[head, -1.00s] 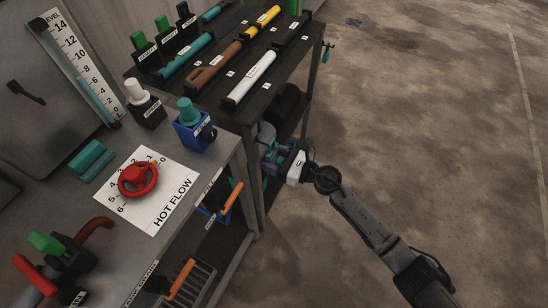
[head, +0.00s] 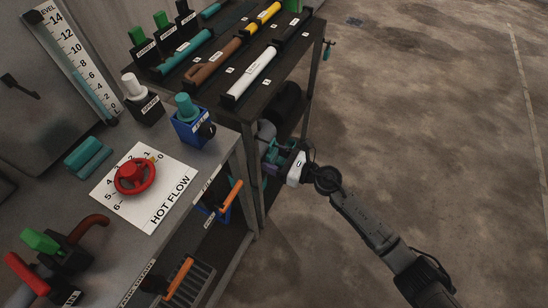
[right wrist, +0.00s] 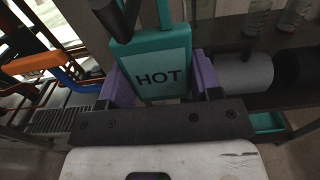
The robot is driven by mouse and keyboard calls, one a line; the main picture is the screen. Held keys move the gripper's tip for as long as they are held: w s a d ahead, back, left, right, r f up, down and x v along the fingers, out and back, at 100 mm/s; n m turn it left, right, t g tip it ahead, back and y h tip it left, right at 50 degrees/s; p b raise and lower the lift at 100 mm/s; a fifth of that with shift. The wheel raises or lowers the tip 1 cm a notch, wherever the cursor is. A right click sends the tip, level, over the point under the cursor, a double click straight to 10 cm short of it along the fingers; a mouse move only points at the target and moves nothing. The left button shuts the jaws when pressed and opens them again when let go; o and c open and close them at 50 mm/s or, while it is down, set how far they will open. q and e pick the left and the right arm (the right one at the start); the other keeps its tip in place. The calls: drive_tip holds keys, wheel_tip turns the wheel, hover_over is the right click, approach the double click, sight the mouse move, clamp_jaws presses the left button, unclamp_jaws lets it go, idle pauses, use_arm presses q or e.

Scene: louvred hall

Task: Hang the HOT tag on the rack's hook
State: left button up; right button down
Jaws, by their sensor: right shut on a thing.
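My right gripper (right wrist: 167,88) is shut on the teal HOT tag (right wrist: 150,62), its purple fingers on either side of it. The lettering faces the wrist camera. A dark rod-like part (right wrist: 114,18) crosses the tag's top left corner; I cannot tell whether it is the hook or whether the tag hangs on it. In the head view the right gripper (head: 277,160) is low beside the rack (head: 235,108), near its front leg, and the tag is mostly hidden. My left gripper is not in view.
A bench with a red handwheel (head: 134,176) on a HOT FLOW plate (head: 160,200) stands at left. A grey roll (right wrist: 245,74) lies on a rack shelf beside the gripper. Orange handles (head: 180,278) stick out below the bench. The floor (head: 430,120) at right is open.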

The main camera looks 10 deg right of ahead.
idle(0.4)
drive_tip(key=shift+c, duration=1.1)
unclamp_jaws()
drive_tip(key=v, duration=0.7)
drive_tip(key=shift+d, duration=0.1)
drive_tip(key=p+v, duration=0.1)
drive_tip(key=v, duration=1.2)
drive_tip(key=shift+s+d, duration=0.2)
drive_tip(key=shift+d, duration=0.05)
drive_tip(key=shift+r, duration=0.15)
